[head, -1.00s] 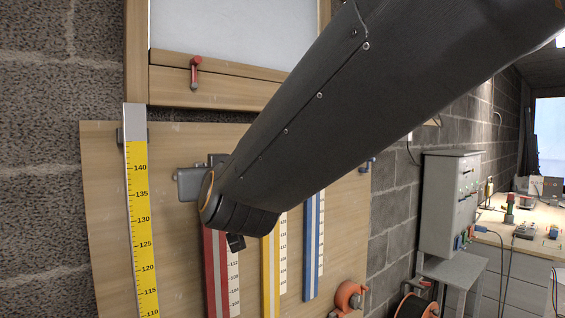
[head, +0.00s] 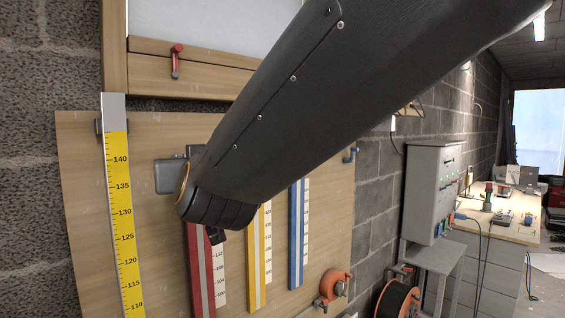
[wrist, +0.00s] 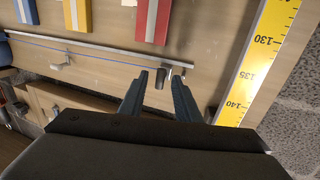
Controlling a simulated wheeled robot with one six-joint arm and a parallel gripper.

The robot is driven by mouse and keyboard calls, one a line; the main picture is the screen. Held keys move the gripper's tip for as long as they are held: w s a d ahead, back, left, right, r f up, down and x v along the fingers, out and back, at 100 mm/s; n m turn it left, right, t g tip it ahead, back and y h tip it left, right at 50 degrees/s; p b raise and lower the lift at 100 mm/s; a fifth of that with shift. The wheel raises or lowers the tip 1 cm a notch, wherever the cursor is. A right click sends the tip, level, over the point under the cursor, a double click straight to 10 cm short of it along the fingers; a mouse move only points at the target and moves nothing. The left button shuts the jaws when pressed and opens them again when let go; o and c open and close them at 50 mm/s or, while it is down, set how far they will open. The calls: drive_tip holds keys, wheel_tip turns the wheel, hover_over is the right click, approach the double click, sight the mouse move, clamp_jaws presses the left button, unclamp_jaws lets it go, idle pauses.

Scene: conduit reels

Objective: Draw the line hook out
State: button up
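My gripper (wrist: 159,78) reaches up from the bottom of the wrist view, its two dark fingers apart. A small dark grey piece (wrist: 160,79) shows between the fingertips, with a gap visible on each side; it may be the line hook, but I cannot be sure. A thin blue line (wrist: 75,48) runs along a pale metal rail (wrist: 110,54) towards the fingertips. Where the line ends is too small to tell. In the head view my arm hides most of the gripper and whatever is in front of it.
A yellow measuring scale (head: 122,210) stands left of the red (head: 198,270), yellow (head: 256,270) and blue (head: 294,240) strips on the wooden board (head: 80,160). A grey housing (head: 168,176) sits beside my arm's end. An orange reel (head: 332,287) and a grey cabinet (head: 425,195) stand right.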

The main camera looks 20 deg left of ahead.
drive_tip(key=b+v, duration=0.1)
drive_tip(key=v, duration=0.6)
drive_tip(key=shift+s+d+b, duration=0.15)
drive_tip(key=shift+d+b, duration=0.05)
drive_tip(key=shift+b, duration=0.1)
drive_tip(key=w+d+f+m+g+h, duration=0.2)
drive_tip(key=w+d+f+h, duration=0.3)
drive_tip(key=d+f, duration=0.7)
drive_tip(key=w+d+f+m+g+h, duration=0.25)
drive_tip(key=w+d+f, duration=0.55)
drive_tip(key=d+f, duration=0.45)
drive_tip(key=s+d+f+m+g+h, duration=0.1)
drive_tip(key=s+d+f, duration=0.3)
drive_tip(key=d, duration=0.5)
drive_tip(key=s+d+f+m+g+h, duration=0.2)
drive_tip(key=s+d+f+g, duration=0.1)
drive_tip(key=d+f, duration=0.3)
drive_tip(key=s+d+f+m+g+h, duration=0.1)
drive_tip(key=s+d+f, duration=0.4)
drive_tip(key=d, duration=0.6)
drive_tip(key=shift+s+d+f+m+g+h, duration=0.3)
drive_tip(key=shift+s+f+m+g+h, duration=0.1)
drive_tip(key=shift+g+h, duration=0.45)
